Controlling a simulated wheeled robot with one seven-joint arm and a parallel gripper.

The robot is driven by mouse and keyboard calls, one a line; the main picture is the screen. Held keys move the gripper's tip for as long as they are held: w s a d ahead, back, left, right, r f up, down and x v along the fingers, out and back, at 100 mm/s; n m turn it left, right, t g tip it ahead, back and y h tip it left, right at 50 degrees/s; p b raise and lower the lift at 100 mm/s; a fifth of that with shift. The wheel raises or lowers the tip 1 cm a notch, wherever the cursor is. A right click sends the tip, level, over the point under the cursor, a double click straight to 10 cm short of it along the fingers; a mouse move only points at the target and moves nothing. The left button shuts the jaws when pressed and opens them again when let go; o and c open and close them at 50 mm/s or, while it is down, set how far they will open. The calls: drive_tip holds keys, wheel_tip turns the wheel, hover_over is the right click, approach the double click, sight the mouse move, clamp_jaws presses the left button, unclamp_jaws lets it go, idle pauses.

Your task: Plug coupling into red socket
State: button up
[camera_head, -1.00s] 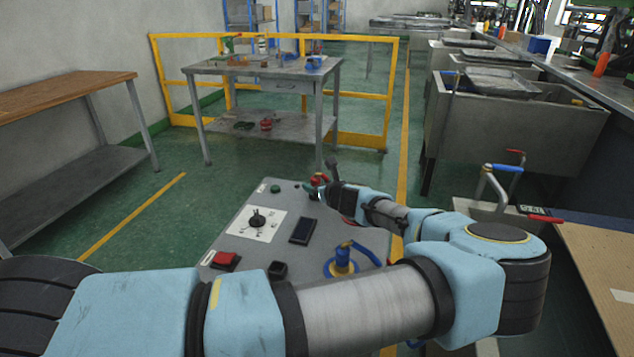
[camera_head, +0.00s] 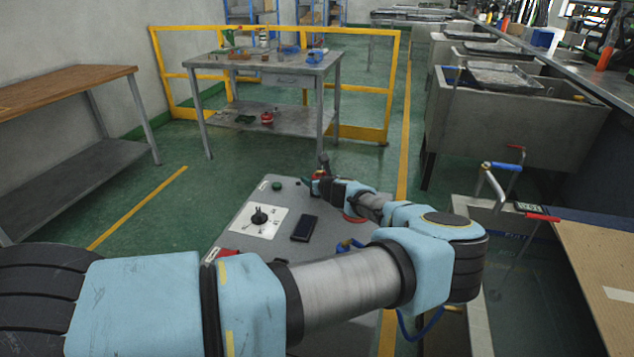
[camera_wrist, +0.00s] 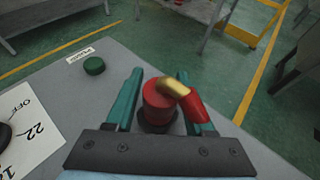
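In the wrist view, a red cylindrical coupling (camera_wrist: 157,101) stands on a dark round base. A brass elbow (camera_wrist: 172,85) at its top leads to a red hose-like end (camera_wrist: 196,106) bending down on the right. My gripper (camera_wrist: 159,74) has its two teal fingers on either side of the red body, with narrow gaps showing. It looks open. In the head view, my gripper (camera_head: 319,181) is at the far right edge of the grey panel, by a small red part (camera_head: 319,174). A red ring (camera_head: 353,219), possibly the red socket, is partly hidden by my arm.
The grey panel (camera_head: 240,240) carries a rotary dial (camera_head: 260,217), a dark display (camera_head: 305,229) and a green button (camera_head: 277,185). A blue fitting (camera_head: 345,245) is mostly behind my arm. Metal sinks stand right; a metal table (camera_head: 265,66) stands beyond open floor.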

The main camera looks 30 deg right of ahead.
clamp_jaws()
idle(0.5)
